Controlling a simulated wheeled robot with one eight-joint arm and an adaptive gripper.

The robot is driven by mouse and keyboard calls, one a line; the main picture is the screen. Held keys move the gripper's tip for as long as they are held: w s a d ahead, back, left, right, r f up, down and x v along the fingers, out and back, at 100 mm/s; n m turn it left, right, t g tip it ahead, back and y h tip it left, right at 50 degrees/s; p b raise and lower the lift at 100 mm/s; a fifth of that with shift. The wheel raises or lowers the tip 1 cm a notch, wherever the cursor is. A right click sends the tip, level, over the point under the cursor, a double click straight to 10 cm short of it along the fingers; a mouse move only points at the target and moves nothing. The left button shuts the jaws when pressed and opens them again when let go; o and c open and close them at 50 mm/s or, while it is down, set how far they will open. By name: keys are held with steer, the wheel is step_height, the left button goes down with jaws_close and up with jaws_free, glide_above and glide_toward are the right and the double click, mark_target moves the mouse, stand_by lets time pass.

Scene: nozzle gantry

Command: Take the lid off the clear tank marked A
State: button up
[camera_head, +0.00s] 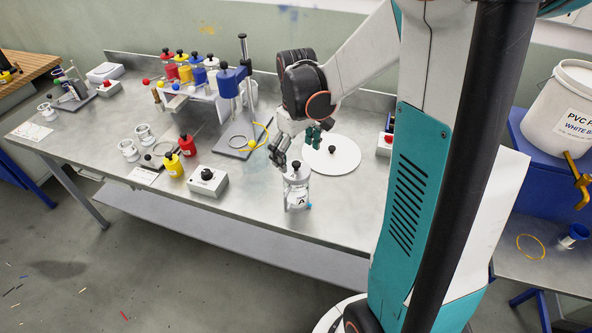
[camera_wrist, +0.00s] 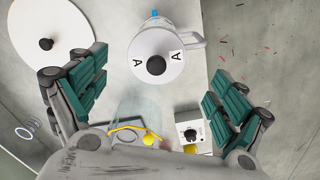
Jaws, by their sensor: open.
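The clear tank (camera_head: 297,194) marked A stands near the front edge of the metal bench in the head view. Its round white lid with a black knob (camera_head: 296,165) is on top. In the wrist view the lid (camera_wrist: 150,68) is seen from above, with the black knob (camera_wrist: 156,65) near its middle and A labels beside it. My gripper (camera_head: 297,145) is just above and behind the tank. In the wrist view its teal-padded fingers (camera_wrist: 153,92) are spread wide and empty. The knob lies beyond the fingertips, apart from both.
A large white disc (camera_head: 331,155) with a black knob lies flat behind the tank. Bench right of the tank is clear.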

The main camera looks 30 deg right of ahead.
mark_target(297, 163)
steer(key=f, duration=0.1)
steer(key=f+b, duration=0.1)
steer(key=f, duration=0.2)
steer(key=shift+w+d+f, duration=0.15)
steer(key=shift+w+f, duration=0.15)
steer(key=shift+f, duration=0.1)
steer(key=shift+c, duration=0.6)
steer(key=shift+s, duration=0.15)
steer(key=c, duration=1.6)
